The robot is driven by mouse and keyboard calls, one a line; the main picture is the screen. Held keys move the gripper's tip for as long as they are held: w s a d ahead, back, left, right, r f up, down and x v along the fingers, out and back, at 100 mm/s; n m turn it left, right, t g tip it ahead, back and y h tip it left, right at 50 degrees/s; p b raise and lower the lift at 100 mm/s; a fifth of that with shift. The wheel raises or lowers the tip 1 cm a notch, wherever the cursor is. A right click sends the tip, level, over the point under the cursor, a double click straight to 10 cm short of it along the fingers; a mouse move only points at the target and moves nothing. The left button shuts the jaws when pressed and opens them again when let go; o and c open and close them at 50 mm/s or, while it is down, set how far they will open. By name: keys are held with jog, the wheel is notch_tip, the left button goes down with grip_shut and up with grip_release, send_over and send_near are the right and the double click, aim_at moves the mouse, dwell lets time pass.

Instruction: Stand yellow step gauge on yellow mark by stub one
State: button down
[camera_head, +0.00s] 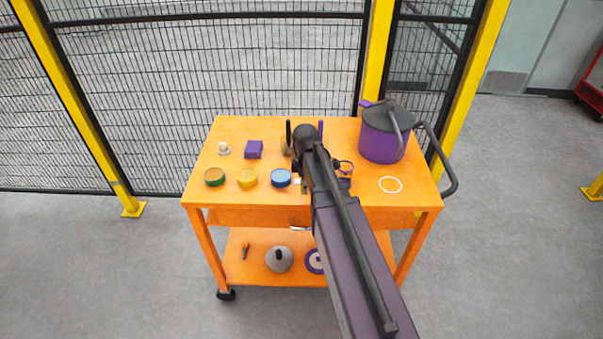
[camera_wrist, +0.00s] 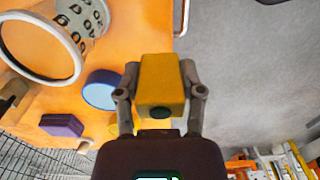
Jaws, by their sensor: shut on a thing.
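A yellow block, taken as the yellow step gauge (camera_wrist: 161,78), sits between the two fingers of my gripper (camera_wrist: 160,88) in the wrist view. My gripper is shut on it, and it appears clear of the orange cart top. In the head view my arm hides the gauge and most of the gripper. I cannot tell which thing is stub one.
The orange cart (camera_head: 330,215) holds a purple pot (camera_head: 383,143), a purple block (camera_head: 254,149), and green, yellow and blue round tins (camera_head: 281,178) along the front left. A small white-topped item (camera_head: 224,148) stands at the back left. Mesh fencing stands behind.

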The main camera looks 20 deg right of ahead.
jog(key=shift+s+a+r, duration=0.15)
jog(key=shift+s, duration=1.2)
jog(key=shift+r, duration=0.1)
jog(key=shift+r+p, duration=0.4)
jog(key=shift+p, duration=0.15)
